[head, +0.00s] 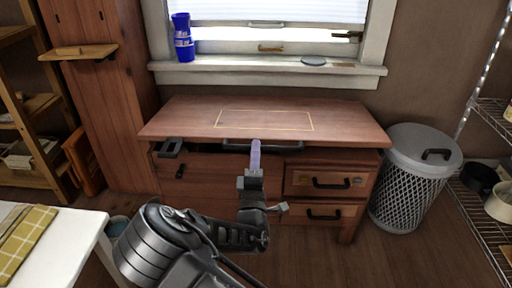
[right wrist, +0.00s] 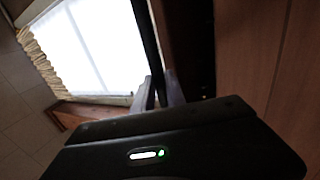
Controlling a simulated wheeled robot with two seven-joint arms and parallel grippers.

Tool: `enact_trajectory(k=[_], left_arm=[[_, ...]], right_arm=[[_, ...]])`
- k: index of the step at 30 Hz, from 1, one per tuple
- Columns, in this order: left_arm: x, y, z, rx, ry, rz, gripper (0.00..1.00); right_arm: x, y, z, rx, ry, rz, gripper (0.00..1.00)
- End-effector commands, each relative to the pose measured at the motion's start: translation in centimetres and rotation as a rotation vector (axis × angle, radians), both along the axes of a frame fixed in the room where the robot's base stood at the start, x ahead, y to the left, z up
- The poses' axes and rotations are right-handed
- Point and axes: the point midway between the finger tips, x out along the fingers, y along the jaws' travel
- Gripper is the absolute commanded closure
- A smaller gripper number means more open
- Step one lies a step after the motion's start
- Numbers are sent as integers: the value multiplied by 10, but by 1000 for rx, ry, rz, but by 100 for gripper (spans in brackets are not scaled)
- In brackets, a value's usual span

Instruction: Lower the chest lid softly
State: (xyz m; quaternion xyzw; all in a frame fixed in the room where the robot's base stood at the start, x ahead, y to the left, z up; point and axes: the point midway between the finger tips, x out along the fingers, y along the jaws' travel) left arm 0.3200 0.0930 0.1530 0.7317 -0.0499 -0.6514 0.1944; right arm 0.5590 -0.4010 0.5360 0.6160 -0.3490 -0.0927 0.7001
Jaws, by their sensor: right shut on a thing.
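The chest lid (head: 185,117) is a broad reddish wooden board with a pale inlaid rectangle. It lies almost level, with a dark gap under its front edge above the chest body (head: 220,180). A dark bar handle (head: 285,145) runs along the lid's front edge. My right gripper (head: 255,146) is shut on this handle from the front, its pale fingers upright. In the right wrist view the fingers (right wrist: 160,92) close around the dark bar (right wrist: 146,30); their tips are blurred. My left gripper is not in view.
A mesh bin (head: 410,185) stands close to the chest's right. Blue cups (head: 183,38) stand on the windowsill (head: 240,76) behind. A white table (head: 55,245) is at front left.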

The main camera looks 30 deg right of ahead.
Motion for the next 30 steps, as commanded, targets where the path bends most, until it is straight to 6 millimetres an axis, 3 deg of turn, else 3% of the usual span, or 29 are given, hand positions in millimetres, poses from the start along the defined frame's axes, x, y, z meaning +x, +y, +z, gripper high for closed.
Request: enact_trajectory(k=[11,30], left_arm=[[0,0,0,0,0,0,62],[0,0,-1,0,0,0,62]], right_arm=[[0,3,0,-7,-9,5,100],[-3,6,-47,-22,-29,8,100]])
